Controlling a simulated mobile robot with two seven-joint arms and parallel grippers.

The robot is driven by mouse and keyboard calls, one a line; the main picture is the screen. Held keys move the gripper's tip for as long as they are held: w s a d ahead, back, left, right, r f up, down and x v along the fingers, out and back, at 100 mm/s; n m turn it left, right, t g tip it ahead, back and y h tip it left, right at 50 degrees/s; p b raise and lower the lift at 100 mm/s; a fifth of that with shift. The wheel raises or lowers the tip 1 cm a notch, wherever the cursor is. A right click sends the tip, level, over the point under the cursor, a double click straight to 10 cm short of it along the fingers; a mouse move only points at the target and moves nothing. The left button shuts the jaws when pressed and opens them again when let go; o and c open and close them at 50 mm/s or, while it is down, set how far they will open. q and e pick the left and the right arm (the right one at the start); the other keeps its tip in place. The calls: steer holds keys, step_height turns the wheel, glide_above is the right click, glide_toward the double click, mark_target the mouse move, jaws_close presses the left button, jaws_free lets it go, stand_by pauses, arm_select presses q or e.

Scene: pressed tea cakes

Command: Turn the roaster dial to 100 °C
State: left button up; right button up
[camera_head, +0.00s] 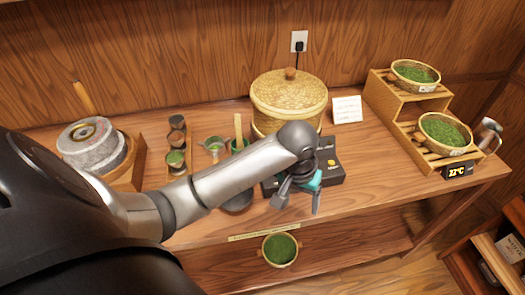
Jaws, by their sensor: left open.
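My left arm reaches across from the left, and its gripper (296,203) hangs over the front of the table with its two fingers apart. Behind it is a dark box (331,163) that looks like the roaster, with a small yellow light and faint markings on top. A teal piece (314,181) shows beside the fingers; I cannot tell if it belongs to the box or the gripper. The dial is not clearly visible; my gripper covers part of the box. My right gripper is not in view.
A lidded woven basket (289,96) stands behind the box. A stone mill (92,145) is at left. Another green-filled basket (280,250) sits on the lower shelf.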

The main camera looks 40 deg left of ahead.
arm_select(q)
steer(key=s+d+f+m+t, duration=0.1)
steer(key=s+f+m, duration=0.1)
steer(key=s, duration=0.4)
steer(key=s+d+f+m+t, duration=0.1)
steer(key=s+d+f+m, duration=0.1)
steer(key=s, duration=0.4)
steer(key=s+a+f+y+b, duration=0.1)
steer(key=f+b, duration=0.5)
steer(key=f, duration=1.2)
steer(key=shift+s+a+m+b, duration=0.35)
steer(key=shift+s+a, duration=0.15)
steer(key=shift+a, duration=0.6)
